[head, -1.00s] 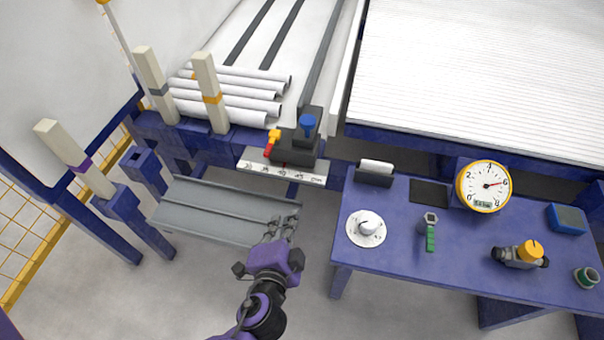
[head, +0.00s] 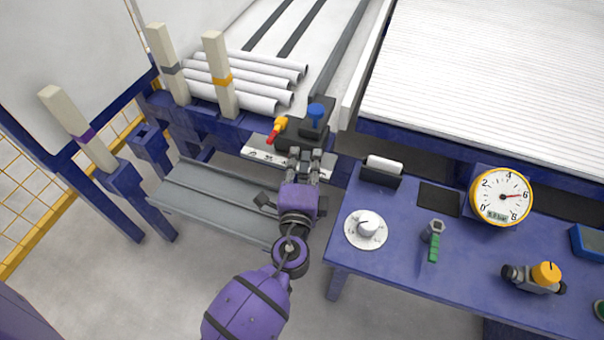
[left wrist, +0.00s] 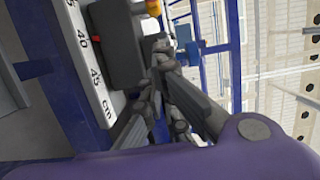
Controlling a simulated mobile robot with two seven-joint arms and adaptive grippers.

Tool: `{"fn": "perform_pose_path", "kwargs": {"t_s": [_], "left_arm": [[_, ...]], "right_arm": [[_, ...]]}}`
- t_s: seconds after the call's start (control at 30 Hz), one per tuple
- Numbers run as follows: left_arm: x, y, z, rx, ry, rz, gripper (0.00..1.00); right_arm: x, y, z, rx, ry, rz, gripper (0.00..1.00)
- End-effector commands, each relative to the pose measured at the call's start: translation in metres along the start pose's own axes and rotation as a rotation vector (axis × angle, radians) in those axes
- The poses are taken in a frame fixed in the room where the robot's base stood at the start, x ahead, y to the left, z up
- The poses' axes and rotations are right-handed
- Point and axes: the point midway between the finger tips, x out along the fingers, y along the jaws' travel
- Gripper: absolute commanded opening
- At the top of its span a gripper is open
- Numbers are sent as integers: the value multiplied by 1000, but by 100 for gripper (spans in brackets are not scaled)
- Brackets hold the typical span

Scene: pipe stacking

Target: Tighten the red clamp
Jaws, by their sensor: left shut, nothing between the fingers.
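The red clamp handle (head: 273,134) has a yellow knob end (head: 281,123) and sits on the left side of a dark block (head: 300,133) on the scale rail. My left gripper (head: 305,153) is shut and empty, in front of the dark block and right of the red handle. In the left wrist view its fingers (left wrist: 160,50) are close beside the block. My right gripper is not in view.
A blue knob (head: 316,112) stands on the block. A white numbered scale (head: 262,158) runs below it. White pipes (head: 235,85) lie behind, beside upright posts (head: 219,75). A blue table (head: 400,265) on the right carries a dial gauge (head: 501,197) and small tools. A grey tray (head: 215,200) lies left.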

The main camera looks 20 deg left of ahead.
Motion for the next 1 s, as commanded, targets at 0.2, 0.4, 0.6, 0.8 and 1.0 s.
{"fn": "perform_pose_path", "kwargs": {"t_s": [0.2,0.4,0.6,0.8,1.0], "left_arm": [[20,0,23,3,-1,1,0],[24,0,37,0,0,1,0],[24,1,39,-1,0,1,0],[24,1,39,0,1,1,0],[23,1,42,0,32,1,0]], "right_arm": [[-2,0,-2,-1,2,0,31],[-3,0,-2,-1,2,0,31],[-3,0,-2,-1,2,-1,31],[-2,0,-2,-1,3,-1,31],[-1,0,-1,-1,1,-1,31]]}}
